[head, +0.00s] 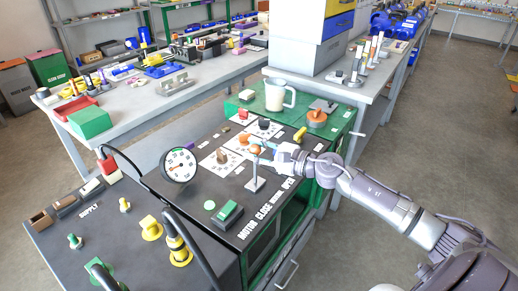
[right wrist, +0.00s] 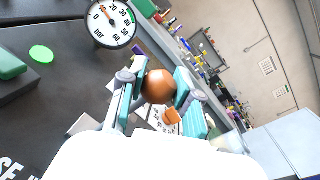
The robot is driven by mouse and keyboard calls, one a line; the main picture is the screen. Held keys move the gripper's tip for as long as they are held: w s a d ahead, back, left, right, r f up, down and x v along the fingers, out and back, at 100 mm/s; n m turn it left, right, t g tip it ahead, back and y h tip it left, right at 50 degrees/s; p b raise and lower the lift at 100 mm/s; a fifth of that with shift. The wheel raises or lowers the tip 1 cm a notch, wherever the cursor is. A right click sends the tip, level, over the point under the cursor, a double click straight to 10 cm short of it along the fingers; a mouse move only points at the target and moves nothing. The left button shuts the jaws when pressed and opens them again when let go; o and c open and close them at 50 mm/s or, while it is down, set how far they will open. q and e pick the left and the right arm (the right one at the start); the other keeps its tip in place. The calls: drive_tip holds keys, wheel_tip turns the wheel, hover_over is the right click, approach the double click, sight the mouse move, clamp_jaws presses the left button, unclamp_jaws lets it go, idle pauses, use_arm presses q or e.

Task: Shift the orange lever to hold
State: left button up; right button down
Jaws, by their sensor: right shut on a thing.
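The orange lever's round knob (right wrist: 158,87) sits between the two teal-padded fingers of my right gripper (right wrist: 157,92) in the right wrist view. In the head view my right gripper (head: 266,149) reaches in from the right over the black cart top, shut on the orange knob (head: 254,149). A second orange part (right wrist: 172,116) shows just below the knob in the wrist view. White marked cards lie under and around the levers; their words are too small to read. The lever's shaft is mostly hidden. My left gripper is out of view.
A round gauge (head: 180,165) stands left of the levers. A grey post (head: 256,183) and a green switch (head: 228,213) are in front. Black curved bars rise at the left. A clear jug (head: 280,95) stands behind on a green surface (head: 303,128).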

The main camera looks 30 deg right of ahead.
drive_tip(key=c, duration=0.8)
unclamp_jaws()
drive_tip(key=shift+s, duration=0.1)
drive_tip(key=v, duration=1.2)
